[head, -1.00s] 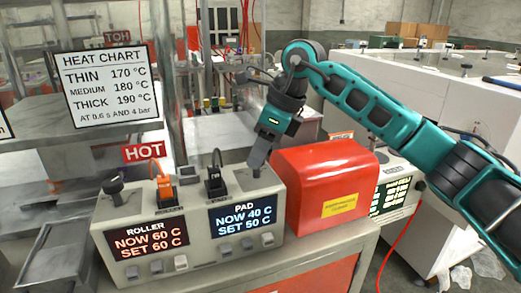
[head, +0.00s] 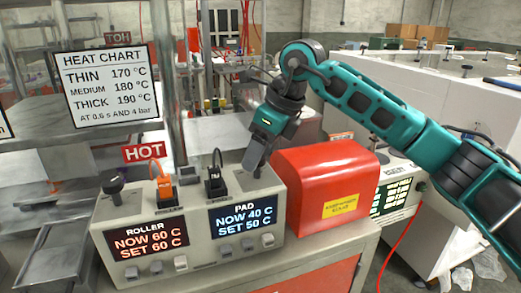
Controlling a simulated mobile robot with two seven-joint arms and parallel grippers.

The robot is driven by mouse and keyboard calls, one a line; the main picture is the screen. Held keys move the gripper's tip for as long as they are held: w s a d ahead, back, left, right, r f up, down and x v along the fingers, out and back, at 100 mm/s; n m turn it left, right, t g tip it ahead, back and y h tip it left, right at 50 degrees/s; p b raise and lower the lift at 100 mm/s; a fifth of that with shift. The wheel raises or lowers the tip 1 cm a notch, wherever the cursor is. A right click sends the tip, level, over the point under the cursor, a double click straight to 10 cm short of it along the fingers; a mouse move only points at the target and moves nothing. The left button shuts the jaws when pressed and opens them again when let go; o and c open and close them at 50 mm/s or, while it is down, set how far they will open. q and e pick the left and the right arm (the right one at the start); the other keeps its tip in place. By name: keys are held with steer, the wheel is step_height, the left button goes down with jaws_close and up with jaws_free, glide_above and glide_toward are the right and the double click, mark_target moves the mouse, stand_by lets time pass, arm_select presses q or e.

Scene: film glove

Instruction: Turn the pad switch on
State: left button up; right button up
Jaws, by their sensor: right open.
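The grey control box (head: 188,262) stands on the bench with two lit displays. The pad display (head: 241,218) on its right half reads NOW 40 C, SET 50 C. The roller display (head: 147,243) on its left half reads NOW 60 C, SET 60 C. My right gripper (head: 254,168) is open and points down at the right end of the box top, above the pad display. Its fingers cover that spot, so the pad switch there is hidden and I cannot tell whether they touch it. A dark knob (head: 115,183) shows at the left end. My left gripper is out of view.
An orange plug (head: 164,190) and a black plug (head: 216,184) with cables stand on the box top, left of my gripper. A red box (head: 320,185) stands close on the right. A heat chart sign (head: 110,86) is behind at the left.

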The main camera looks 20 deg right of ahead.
steer(key=v, duration=1.3)
steer(key=shift+a, duration=0.1)
